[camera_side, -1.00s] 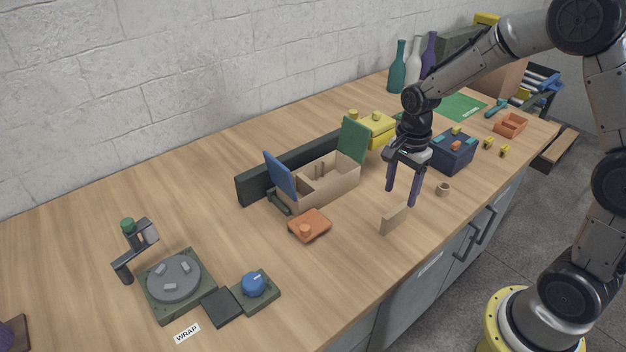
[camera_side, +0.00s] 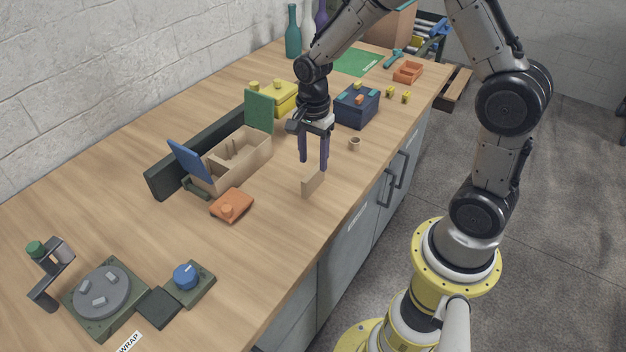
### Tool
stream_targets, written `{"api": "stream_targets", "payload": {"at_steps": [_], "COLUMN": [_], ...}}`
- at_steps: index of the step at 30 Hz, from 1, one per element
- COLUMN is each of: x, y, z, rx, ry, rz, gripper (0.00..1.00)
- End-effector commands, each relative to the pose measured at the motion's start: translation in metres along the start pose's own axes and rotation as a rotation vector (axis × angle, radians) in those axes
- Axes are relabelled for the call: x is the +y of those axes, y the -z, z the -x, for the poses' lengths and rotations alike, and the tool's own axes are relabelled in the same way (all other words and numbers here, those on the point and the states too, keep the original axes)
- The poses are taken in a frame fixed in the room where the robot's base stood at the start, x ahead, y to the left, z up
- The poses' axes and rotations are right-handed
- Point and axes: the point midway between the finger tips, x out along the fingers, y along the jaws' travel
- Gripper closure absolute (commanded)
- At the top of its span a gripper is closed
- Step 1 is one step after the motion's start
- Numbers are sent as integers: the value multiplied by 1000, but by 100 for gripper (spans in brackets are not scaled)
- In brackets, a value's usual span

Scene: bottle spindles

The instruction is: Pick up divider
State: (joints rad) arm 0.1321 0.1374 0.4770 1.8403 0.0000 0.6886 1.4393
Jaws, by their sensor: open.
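The divider (camera_side: 313,184) looks to be the small tan panel standing on edge on the wooden counter, near its front edge. My gripper (camera_side: 313,167) points down just above the divider, with its two dark purple fingers apart and empty. The fingertips appear close to the divider's top edge. I cannot tell whether they touch it or straddle it.
An open tan box (camera_side: 237,164) with blue and green flaps stands to the left, with inner partitions. An orange block (camera_side: 231,205) lies in front of it. A small tan ring (camera_side: 354,143) and a navy box (camera_side: 357,106) are to the right.

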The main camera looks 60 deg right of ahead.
Motion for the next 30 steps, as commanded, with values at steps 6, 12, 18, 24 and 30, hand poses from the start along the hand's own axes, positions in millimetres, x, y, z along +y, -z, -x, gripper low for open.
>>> {"api": "stream_targets", "payload": {"at_steps": [6,12,18,24,30], "x": [0,0,-2,-2,-2], "y": [0,2,2,2,2], "z": [-18,-41,-65,-70,-70], "rx": [0,0,-1,-1,-1], "ry": [-1,-4,0,3,3], "rz": [0,0,0,0,0], "gripper": [45,45,45,45,61]}}
